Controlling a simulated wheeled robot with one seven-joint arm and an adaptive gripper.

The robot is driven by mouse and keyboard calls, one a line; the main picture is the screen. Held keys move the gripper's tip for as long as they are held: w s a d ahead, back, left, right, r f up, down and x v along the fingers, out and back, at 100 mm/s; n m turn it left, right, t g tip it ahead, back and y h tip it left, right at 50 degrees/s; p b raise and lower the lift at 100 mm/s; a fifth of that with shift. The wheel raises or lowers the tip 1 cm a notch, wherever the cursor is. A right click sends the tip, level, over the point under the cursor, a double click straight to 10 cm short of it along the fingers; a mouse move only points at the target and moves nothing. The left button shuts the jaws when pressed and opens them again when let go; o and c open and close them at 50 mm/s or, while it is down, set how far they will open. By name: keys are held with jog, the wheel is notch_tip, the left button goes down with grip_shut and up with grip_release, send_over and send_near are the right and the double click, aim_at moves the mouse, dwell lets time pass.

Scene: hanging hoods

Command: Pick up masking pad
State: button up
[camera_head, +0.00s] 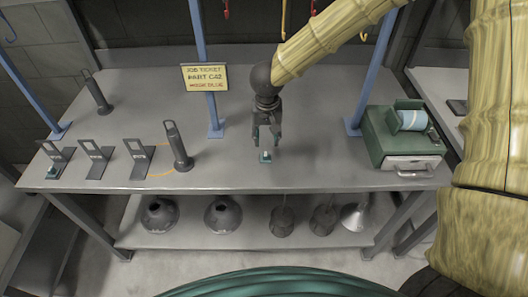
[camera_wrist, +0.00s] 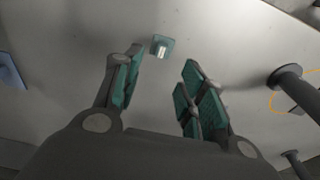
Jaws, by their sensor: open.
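A small square teal pad with a pale block on top, which looks like the masking pad (camera_head: 265,158), lies on the grey table (camera_head: 225,172). It also shows in the wrist view (camera_wrist: 161,46), just beyond the fingertips and nearly centred between them. My gripper (camera_head: 267,137) points down above the pad, apart from it. In the wrist view my gripper (camera_wrist: 160,78) is open, with teal finger pads on both sides and nothing between them. A similar teal piece sits at the leftmost dark stand (camera_head: 55,158).
Dark stands (camera_head: 97,158) and an upright dark cylinder (camera_head: 177,147) are on the left. A blue post (camera_head: 203,70) carries a yellow job ticket (camera_head: 205,77). A green box (camera_head: 400,138) with a roll is on the right. Hoods (camera_head: 222,213) are on the lower shelf.

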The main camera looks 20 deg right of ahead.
aim_at(266, 154)
notch_tip(266, 154, down, 3)
jog(key=shift+a+f, duration=0.1)
jog(key=shift+a, duration=0.05)
jog(key=shift+w+f, duration=0.2)
jog(key=shift+f, duration=0.15)
jog(key=shift+f+p, duration=0.5)
jog(key=shift+f, duration=0.25)
jog(key=shift+w+f+p, duration=0.15)
jog(key=shift+f, duration=0.8)
jog(key=shift+w+f+p, duration=0.15)
jog(key=shift+f, duration=0.8)
grip_shut()
